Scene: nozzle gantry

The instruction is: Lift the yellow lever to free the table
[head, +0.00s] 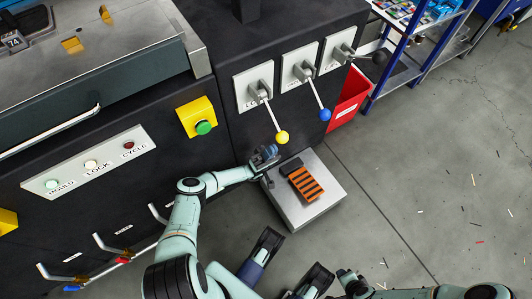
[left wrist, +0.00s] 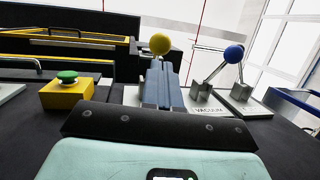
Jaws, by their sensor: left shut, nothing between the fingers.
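The yellow lever has a yellow ball knob (head: 282,137) on a thin rod. It slants down and right from a white plate (head: 253,86) on the black machine front. My left gripper (head: 268,153) is just below and left of the knob, with shut, empty fingers. In the left wrist view the yellow knob (left wrist: 160,44) shows just beyond the tips of the shut fingers (left wrist: 158,82). I cannot tell whether they touch. The knob's rod is mostly hidden behind the fingers there.
A blue-knobbed lever (head: 325,114) and a dark-knobbed lever (head: 379,57) are to the right. A yellow box with a green button (head: 204,127) is to the left. A grey block (head: 322,206) with an orange-and-black striped top stands below. The floor at right is open.

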